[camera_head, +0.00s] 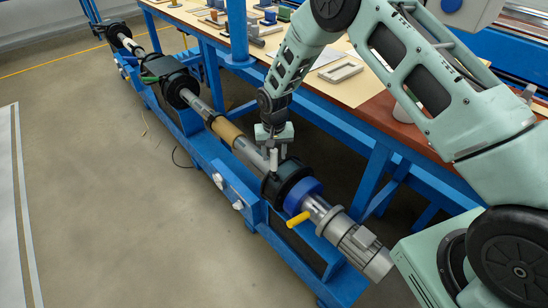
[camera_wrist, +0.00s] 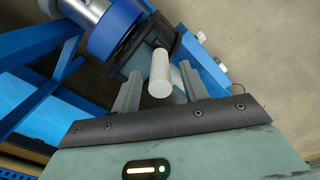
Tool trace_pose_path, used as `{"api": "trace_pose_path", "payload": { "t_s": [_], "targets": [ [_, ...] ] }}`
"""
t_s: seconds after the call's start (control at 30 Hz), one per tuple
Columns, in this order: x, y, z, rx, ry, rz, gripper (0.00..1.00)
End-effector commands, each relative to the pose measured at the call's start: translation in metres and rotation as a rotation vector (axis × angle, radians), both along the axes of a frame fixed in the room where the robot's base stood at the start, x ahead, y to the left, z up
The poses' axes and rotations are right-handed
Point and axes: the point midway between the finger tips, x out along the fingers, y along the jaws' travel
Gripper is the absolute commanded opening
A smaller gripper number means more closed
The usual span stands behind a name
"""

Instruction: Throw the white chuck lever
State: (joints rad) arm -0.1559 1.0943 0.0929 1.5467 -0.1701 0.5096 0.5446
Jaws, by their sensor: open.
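The white chuck lever (camera_head: 273,160) is a short white rod at the dark chuck (camera_head: 291,178) of the winder. In the wrist view the lever (camera_wrist: 159,76) points its round end towards the camera. My gripper (camera_head: 274,151) is above the chuck, pointing down, with its fingers open. In the wrist view the gripper (camera_wrist: 160,88) has one grey finger on each side of the lever, with narrow gaps visible. The lever's lower end is hidden by its own near end and the chuck.
A blue ring (camera_head: 303,193), a yellow handle (camera_head: 298,219) and a grey motor (camera_head: 357,245) lie right of the chuck. The winder shaft (camera_head: 250,152) runs to the upper left. A blue-framed workbench (camera_head: 335,112) stands behind my gripper. Open floor (camera_head: 110,220) lies in front.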

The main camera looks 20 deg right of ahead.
Motion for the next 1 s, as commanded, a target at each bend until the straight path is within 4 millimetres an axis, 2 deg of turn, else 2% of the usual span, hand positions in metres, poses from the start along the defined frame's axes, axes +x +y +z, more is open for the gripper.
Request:
{"api": "trace_pose_path", "payload": {
  "t_s": [0.1, 0.23, 0.57, 0.6, 0.73, 0.77, 1.0],
  "targets": [
    [0.000, 0.000, -0.017, -0.001, 0.001, 0.001, 0.44],
    [0.000, 0.000, -0.027, -0.001, 0.000, 0.002, 0.44],
    [0.000, 0.000, -0.031, 0.000, -0.001, 0.001, 0.44],
    [0.000, 0.000, -0.031, 0.000, -0.001, 0.001, 0.41],
    [0.000, 0.000, -0.031, 0.000, -0.001, 0.001, 0.05],
    [0.000, 0.000, -0.031, 0.000, -0.001, 0.001, 0.00],
    [0.000, 0.002, -0.031, -0.008, -0.005, 0.003, 0.00]
  ]
}}
